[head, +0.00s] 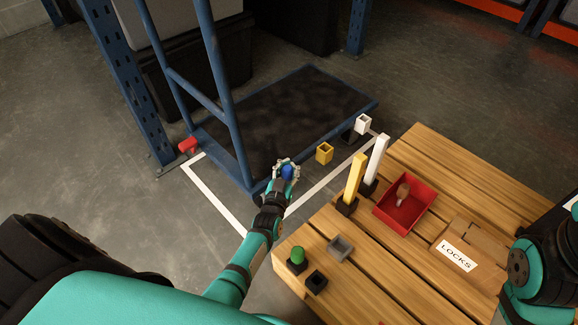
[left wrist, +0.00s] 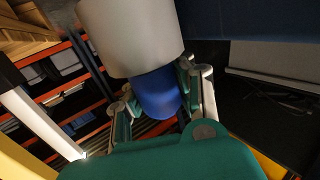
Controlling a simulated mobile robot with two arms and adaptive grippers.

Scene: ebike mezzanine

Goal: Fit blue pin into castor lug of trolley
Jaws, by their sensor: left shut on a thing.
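The blue pin (head: 288,171) is in my left gripper (head: 286,168) at the near corner of the trolley (head: 300,105), which has a blue frame and dark deck. In the left wrist view the blue pin (left wrist: 157,93) shows between the fingers of my left gripper (left wrist: 160,100). A pale grey cylinder (left wrist: 130,35) adjoins the pin there; I cannot tell what it belongs to. Hollow lugs in yellow (head: 324,153) and white (head: 363,124) stand along the trolley's right side, and a red one (head: 188,145) at its left. The lug under my gripper is hidden. My right gripper is out of view.
A wooden pallet top (head: 420,255) holds upright yellow (head: 354,175) and white (head: 376,158) pins, a green pin (head: 298,254), an empty black socket (head: 316,281), a grey box (head: 340,247) and a red tray (head: 428,190). A blue rack post (head: 125,80) stands left.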

